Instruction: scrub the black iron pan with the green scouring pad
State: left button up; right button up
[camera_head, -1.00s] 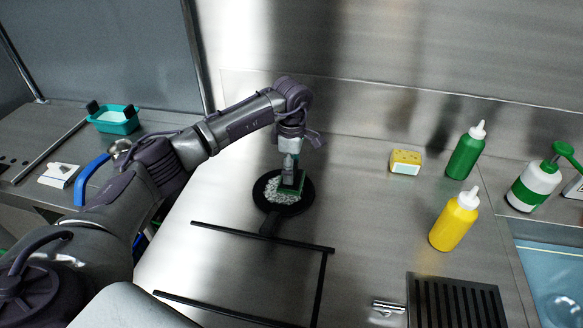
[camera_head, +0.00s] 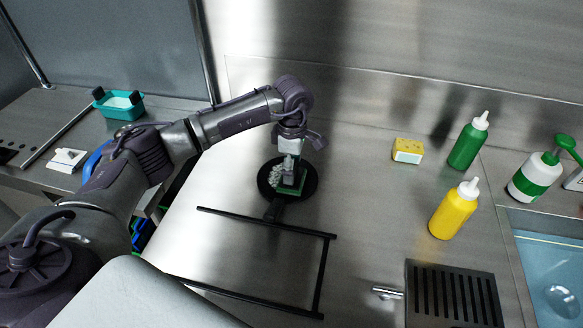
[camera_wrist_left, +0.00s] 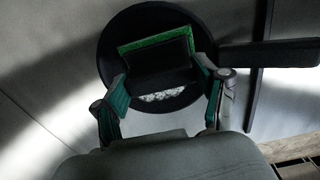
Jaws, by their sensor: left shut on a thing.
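The black iron pan (camera_head: 309,184) lies on the steel counter, its handle toward the front. White foam or residue (camera_head: 275,176) covers the left part of its inside. My left gripper (camera_head: 290,180) points down over the pan and is shut on the green scouring pad (camera_head: 288,191), which sits against the inside of the pan. In the left wrist view the green pad (camera_wrist_left: 155,43) shows behind a dark block between the fingers, within the round pan (camera_wrist_left: 118,32). A little white residue (camera_wrist_left: 162,96) shows there near the pan's rim. My right gripper is not in view.
A yellow sponge (camera_head: 408,150), a green bottle (camera_head: 468,146), a yellow bottle (camera_head: 454,210) and a white-green pump bottle (camera_head: 533,183) stand to the right. A black bar frame (camera_head: 328,265) lies in front of the pan. A teal tub (camera_head: 119,106) stands far left.

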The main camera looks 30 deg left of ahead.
pick_arm(q)
jog(key=w+b, duration=0.2)
jog(key=w, duration=0.1)
jog(key=shift+a+f, duration=0.2)
jog(key=shift+a, duration=0.15)
jog(key=shift+w+a+r, duration=0.15)
jog(key=shift+w+r, duration=0.05)
jog(key=shift+w, duration=0.4)
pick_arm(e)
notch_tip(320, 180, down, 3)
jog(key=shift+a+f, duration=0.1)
pick_arm(q)
jog(key=shift+s, duration=0.55)
jog(key=s, duration=0.1)
jog(key=s+p, duration=0.1)
jog(key=shift+s+d, duration=0.4)
jog(key=shift+s+d+f, duration=0.2)
jog(key=shift+s, duration=0.4)
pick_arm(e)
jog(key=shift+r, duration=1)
